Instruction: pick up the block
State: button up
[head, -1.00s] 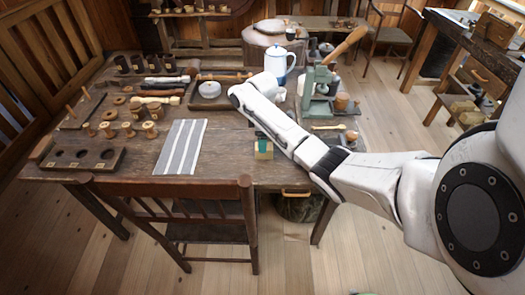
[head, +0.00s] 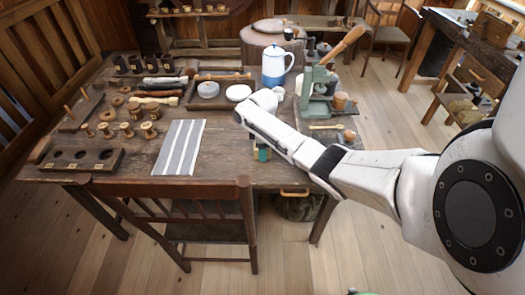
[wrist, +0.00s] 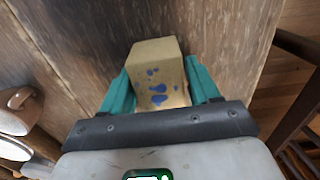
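The block (wrist: 158,82) is a pale tan block with blue spots, shown in the wrist view between the two teal fingers of my gripper (wrist: 160,88). One finger is on each side, very close to its sides. I cannot tell whether both fingers press on it. In the head view my gripper (head: 261,154) is low over the front part of the wooden table (head: 225,165), and the block is mostly hidden by my fingers and arm there.
A grey striped mat (head: 180,147) lies left of my gripper. A wooden chair (head: 200,190) stands at the front edge. A blue and white pot (head: 275,68) and a green press (head: 318,95) stand behind my arm. Turned spools (head: 127,130) stand at left.

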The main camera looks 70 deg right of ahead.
jog(key=c, duration=0.7)
